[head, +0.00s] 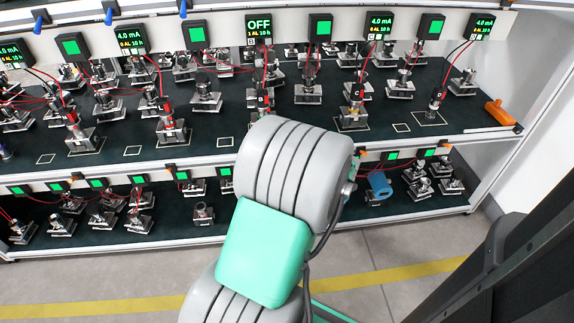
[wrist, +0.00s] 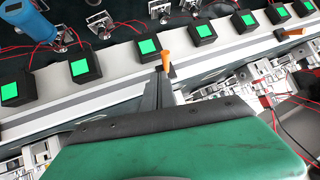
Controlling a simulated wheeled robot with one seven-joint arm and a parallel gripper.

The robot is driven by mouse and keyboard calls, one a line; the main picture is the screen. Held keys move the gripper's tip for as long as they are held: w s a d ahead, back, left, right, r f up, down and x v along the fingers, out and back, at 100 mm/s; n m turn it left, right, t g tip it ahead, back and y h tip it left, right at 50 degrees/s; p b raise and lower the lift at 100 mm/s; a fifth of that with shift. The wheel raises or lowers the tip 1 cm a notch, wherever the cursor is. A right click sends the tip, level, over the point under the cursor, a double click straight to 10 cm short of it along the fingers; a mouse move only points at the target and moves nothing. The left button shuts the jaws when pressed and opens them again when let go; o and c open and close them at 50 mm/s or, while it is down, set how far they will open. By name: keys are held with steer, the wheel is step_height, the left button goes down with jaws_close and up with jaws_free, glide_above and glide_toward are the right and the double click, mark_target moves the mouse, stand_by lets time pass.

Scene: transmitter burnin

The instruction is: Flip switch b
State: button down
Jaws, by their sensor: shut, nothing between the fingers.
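A display reading OFF (head: 259,27) stands on the upper rail in the head view, with a small letter tag below it too small to read surely. A green-lit box is on each side of it. I cannot make out which part is switch b. In the head view my arm covers the middle of the lower rail and hides my gripper. In the wrist view my gripper (wrist: 158,120) fills the bottom as a green body with a dark front edge. It is shut and empty, close to a pale rail with an orange lever-like piece (wrist: 166,62).
Devices with red wires crowd the upper shelf (head: 205,140) and the lower shelf. A blue cylinder (head: 378,185) is on the lower shelf at right. An orange block (head: 498,112) lies at the upper shelf's right end. Open floor lies in front.

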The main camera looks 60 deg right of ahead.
steer(key=s+f+p+v, duration=0.1)
steer(key=v, duration=0.5)
steer(key=s+d+p+v, duration=0.1)
steer(key=p+v, duration=0.1)
steer(key=v, duration=0.4)
steer(key=shift+f, duration=0.3)
steer(key=shift+a, duration=0.1)
